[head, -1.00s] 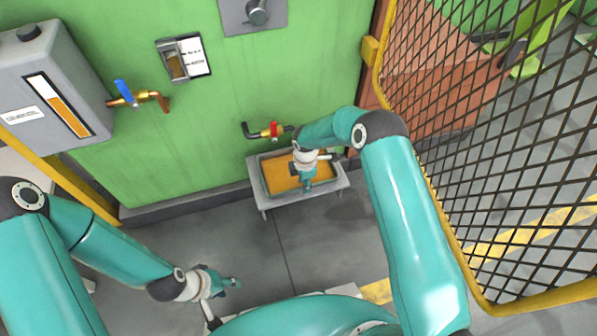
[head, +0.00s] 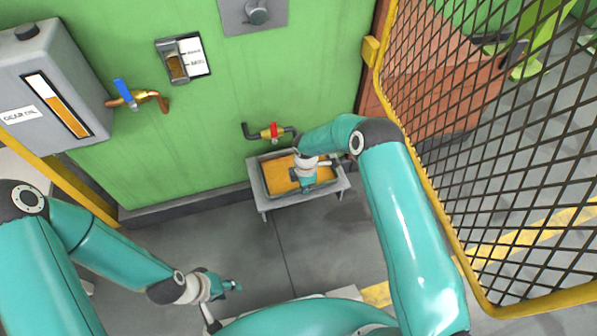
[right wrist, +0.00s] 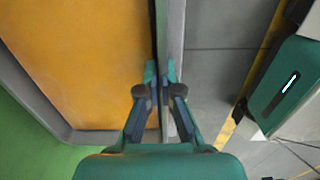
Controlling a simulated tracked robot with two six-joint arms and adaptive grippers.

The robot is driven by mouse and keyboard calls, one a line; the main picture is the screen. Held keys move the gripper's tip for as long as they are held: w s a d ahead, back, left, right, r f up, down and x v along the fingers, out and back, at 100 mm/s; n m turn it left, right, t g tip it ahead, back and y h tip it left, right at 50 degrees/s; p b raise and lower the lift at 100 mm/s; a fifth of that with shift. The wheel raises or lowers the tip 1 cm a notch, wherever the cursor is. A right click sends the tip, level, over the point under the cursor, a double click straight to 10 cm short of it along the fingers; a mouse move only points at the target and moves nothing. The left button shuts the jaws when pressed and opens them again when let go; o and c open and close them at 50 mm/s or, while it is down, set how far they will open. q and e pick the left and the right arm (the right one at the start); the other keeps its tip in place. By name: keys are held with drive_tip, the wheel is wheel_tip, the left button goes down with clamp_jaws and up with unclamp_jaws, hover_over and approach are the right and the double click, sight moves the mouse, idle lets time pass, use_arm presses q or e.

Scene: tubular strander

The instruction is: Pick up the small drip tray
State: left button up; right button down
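The small drip tray (head: 266,181) is a shallow dark-grey pan with orange-brown liquid in it, at the grey stand below the red-handled tap. In the right wrist view its liquid fills the left, bounded by a straight grey rim (right wrist: 176,28). My right gripper (head: 306,187) is over the tray's right part in the head view. In the right wrist view its fingertips (right wrist: 160,72) are close together at the rim and appear shut on it; the contact is partly hidden. My left gripper (head: 236,286) is low at the left front, away from the tray; its finger opening is too small to tell.
The grey stand (head: 283,203) is close to the green wall (head: 215,110). The red-handled tap (head: 273,132) is just above the tray. A yellow-framed mesh guard (head: 500,150) stands at the right. Grey floor (head: 245,235) is clear in front of the stand.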

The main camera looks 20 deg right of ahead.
drive_tip(key=shift+r, duration=0.1)
wheel_tip(320, 180, up, 9)
drive_tip(key=p, duration=0.2)
drive_tip(key=shift+r+p, duration=0.1)
drive_tip(key=shift+p, duration=0.25)
drive_tip(key=s+b, duration=0.3)
drive_tip(key=s, duration=0.9)
drive_tip(key=shift+d+r, duration=0.2)
drive_tip(key=shift+r, duration=0.15)
